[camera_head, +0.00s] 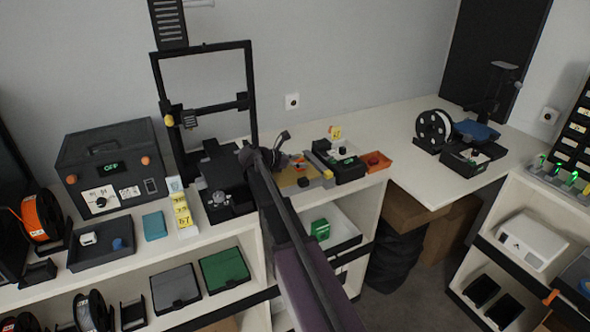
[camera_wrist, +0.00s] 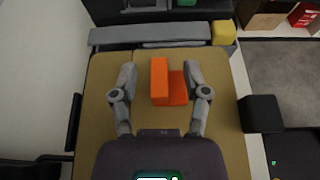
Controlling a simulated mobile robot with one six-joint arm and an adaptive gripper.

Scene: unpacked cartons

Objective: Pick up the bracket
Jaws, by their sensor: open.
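The orange bracket (camera_wrist: 159,80) lies on a tan board (camera_wrist: 222,120) in the wrist view. It has a taller block on the left and a lower part on the right. My gripper (camera_wrist: 160,76) is open, with one grey finger on each side of the bracket and a gap to both. In the head view my arm and gripper (camera_head: 270,157) hover over the tan board (camera_head: 288,179) and hide much of it. A small orange patch there, likely the bracket (camera_head: 299,160), shows just right of my gripper.
A grey bar (camera_wrist: 110,36) and a yellow block (camera_wrist: 223,32) border the board's far side. A black block (camera_wrist: 260,114) stands to its right. A printer frame (camera_head: 250,80) rises left of my arm; an orange tray (camera_head: 376,165) sits right. The right-hand tabletop has free room.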

